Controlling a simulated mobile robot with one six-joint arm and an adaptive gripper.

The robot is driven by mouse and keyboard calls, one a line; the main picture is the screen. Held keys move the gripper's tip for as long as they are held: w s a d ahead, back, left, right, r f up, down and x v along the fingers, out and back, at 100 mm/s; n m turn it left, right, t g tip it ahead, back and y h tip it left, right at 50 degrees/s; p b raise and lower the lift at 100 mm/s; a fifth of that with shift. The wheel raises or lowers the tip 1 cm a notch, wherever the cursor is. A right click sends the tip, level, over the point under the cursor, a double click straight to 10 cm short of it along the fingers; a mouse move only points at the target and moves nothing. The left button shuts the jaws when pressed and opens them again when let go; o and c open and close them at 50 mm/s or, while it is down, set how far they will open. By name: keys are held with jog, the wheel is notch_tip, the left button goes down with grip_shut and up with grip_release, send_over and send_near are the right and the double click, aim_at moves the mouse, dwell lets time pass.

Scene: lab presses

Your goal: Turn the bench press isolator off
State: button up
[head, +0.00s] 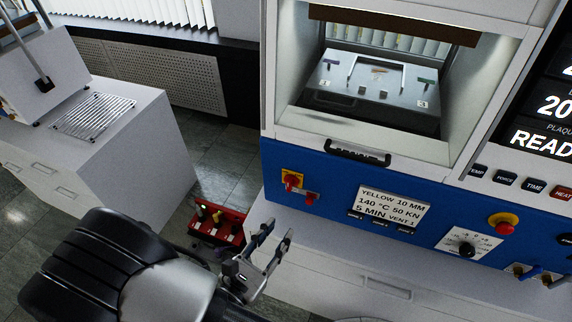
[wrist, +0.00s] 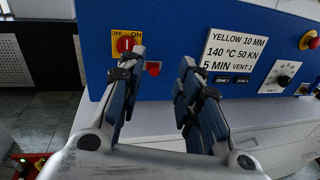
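The isolator is a red rotary switch (head: 291,181) on a yellow plate at the left end of the blue press panel. In the wrist view the switch (wrist: 126,45) sits under the labels OFF, at left, and ON, at right. I cannot tell for sure which label it points to. My gripper (head: 276,235) is open and empty, in front of and below the panel, apart from the switch. In the wrist view its fingers (wrist: 162,62) stand wide apart. The left fingertip partly overlaps the switch's lower right side in the picture.
A small red part (head: 309,198) juts from the panel just right of the switch. A label card (head: 393,207), a dial (head: 466,249) and a red stop button (head: 503,227) lie further right. A red rack (head: 217,224) stands low at left. A white cabinet (head: 100,130) stands further left.

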notch_tip(320, 180, down, 2)
jog(key=a+n+t+y, duration=0.2)
jog(key=a+n, duration=0.1)
jog(key=b, duration=0.2)
send_near(288, 185)
jog(key=shift+y, duration=0.4)
jog(key=x, duration=0.8)
jog(key=shift+w+d+r, duration=0.15)
jog(key=shift+d+r, duration=0.05)
jog(key=shift+d, duration=0.1)
jog(key=shift+c, duration=0.4)
grip_shut()
